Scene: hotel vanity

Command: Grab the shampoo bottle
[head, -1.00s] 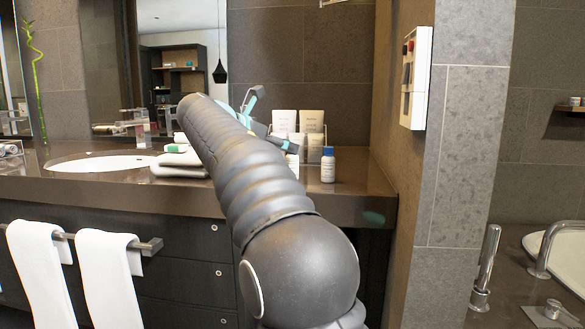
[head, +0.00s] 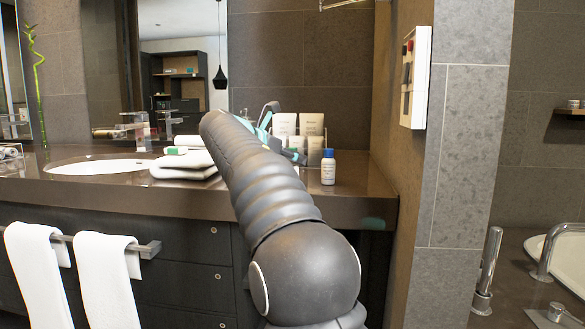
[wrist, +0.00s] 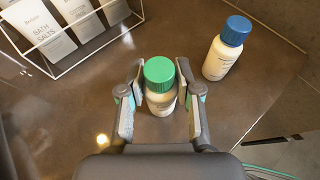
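A small white bottle with a green cap (wrist: 160,100) stands upright on the counter in the wrist view. My gripper (wrist: 160,70) is open, with one finger on each side of this bottle and narrow gaps beside it. A white bottle with a blue cap (wrist: 228,48) stands to the right, outside the fingers. The blue-capped bottle also shows in the head view (head: 328,168). I cannot read either bottle's label well enough to tell which is shampoo. In the head view my arm mostly hides my gripper (head: 268,118) and the green-capped bottle.
A wire rack with white packets, one marked bath salts (wrist: 50,38), stands at the upper left of the wrist view. Folded white towels (head: 184,165) lie left of my arm by the sink (head: 95,166). A wall (head: 400,200) bounds the counter on the right.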

